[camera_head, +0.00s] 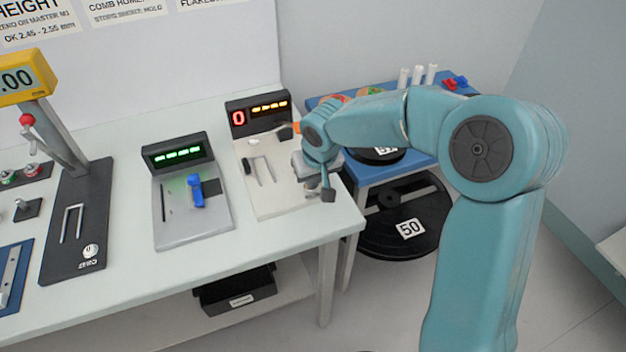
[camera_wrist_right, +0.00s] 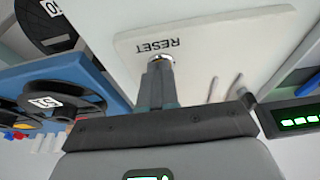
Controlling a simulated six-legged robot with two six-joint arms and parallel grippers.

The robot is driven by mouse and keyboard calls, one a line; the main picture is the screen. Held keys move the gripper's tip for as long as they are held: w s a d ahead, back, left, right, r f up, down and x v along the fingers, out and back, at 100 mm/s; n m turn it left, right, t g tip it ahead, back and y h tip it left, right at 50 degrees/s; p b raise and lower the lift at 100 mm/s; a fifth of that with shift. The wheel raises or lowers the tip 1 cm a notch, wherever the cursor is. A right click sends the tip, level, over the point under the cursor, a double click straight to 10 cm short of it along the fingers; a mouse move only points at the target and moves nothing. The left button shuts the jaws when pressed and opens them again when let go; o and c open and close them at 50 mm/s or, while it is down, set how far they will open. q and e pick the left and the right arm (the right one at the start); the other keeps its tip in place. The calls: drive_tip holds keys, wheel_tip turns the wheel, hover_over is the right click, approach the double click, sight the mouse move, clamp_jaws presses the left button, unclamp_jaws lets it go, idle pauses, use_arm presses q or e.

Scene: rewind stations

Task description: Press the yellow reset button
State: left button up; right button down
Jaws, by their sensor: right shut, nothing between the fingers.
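The white station panel (camera_head: 267,199) stands at the right end of the table, and its upside-down RESET label (camera_wrist_right: 158,47) shows in the right wrist view. Beside the label is a silvery ring (camera_wrist_right: 161,59), partly covered by my fingertips. No yellow button surface shows; my gripper hides that spot in both views. My right gripper (camera_head: 327,193) is shut and empty, over the panel's front right corner. In the right wrist view its closed fingers (camera_wrist_right: 158,80) reach to the ring; I cannot tell whether they touch it. My left gripper is not in view.
A grey station with a green display (camera_head: 178,154) and blue lever (camera_head: 196,191) stands left of the panel. A black bin (camera_head: 236,292) sits underneath.

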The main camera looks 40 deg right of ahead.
drive_tip(key=shift+s+a+f, duration=0.1)
drive_tip(key=shift+s+f, duration=0.05)
drive_tip(key=shift+f, duration=0.4)
drive_tip(key=r+p, duration=0.4)
drive_tip(key=r, duration=0.1)
drive_tip(key=shift+w+r, duration=0.25)
drive_tip(key=v, duration=0.9)
drive_tip(key=shift+s+r, duration=0.1)
drive_tip(key=shift+s, duration=0.1)
